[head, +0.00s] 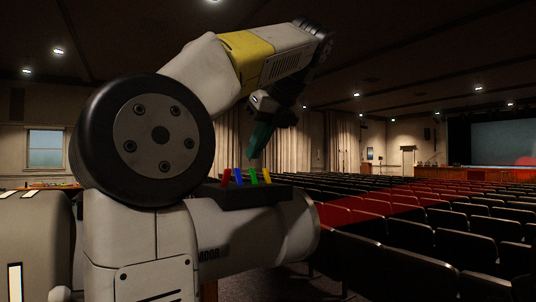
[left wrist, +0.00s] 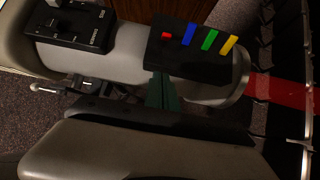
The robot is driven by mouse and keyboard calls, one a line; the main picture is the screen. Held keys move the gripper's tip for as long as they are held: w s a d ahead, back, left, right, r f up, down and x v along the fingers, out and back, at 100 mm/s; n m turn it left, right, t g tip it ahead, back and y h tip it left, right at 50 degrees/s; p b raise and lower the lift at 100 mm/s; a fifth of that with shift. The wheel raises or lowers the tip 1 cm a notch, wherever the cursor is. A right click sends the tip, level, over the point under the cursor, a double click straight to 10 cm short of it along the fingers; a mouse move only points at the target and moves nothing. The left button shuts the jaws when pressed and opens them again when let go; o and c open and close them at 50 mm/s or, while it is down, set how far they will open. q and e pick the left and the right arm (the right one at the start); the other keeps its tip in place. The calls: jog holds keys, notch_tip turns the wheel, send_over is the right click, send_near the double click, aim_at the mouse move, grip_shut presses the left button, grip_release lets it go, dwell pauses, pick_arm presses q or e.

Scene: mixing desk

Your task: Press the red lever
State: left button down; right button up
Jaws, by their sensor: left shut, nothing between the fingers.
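A black box (left wrist: 191,58) carries a row of coloured levers and also shows in the head view (head: 240,194). The red lever (head: 226,177) is at the left end of the row. In the left wrist view the red lever (left wrist: 166,36) looks shorter than the others. The blue (left wrist: 188,33), green (left wrist: 209,39) and yellow (left wrist: 229,44) levers follow to its right. My left gripper (head: 256,153) has teal fingers, points down, and is shut and empty. Its tips look apart from the levers, above the row. The fingers also show in the left wrist view (left wrist: 163,92). My right gripper is out of view.
A second black box (left wrist: 84,28) with a slider stands left of the lever box in the left wrist view. My own arm hides much of the desk in the head view. Rows of auditorium seats (head: 450,215) fill the right side, with a stage screen (head: 500,145) beyond.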

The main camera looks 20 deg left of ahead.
aim_at(228, 169)
pick_arm(q)
jog(key=x, duration=0.9)
jog(key=shift+s, duration=0.15)
jog(key=shift+w+a+r, duration=0.7)
jog(key=shift+a+r, duration=0.1)
jog(key=shift+a, duration=0.15)
jog(key=shift+w+a+r, duration=0.3)
jog(key=shift+a, duration=0.2)
jog(key=shift+a+r, duration=0.1)
jog(key=shift+r, duration=0.05)
jog(key=shift+w+a+r, duration=0.35)
jog(key=shift+w+a, duration=0.05)
jog(key=shift+a, duration=0.15)
jog(key=shift+w+a+r, duration=0.4)
jog(key=shift+a, duration=0.2)
jog(key=shift+r, duration=0.1)
jog(key=shift+r, duration=0.75)
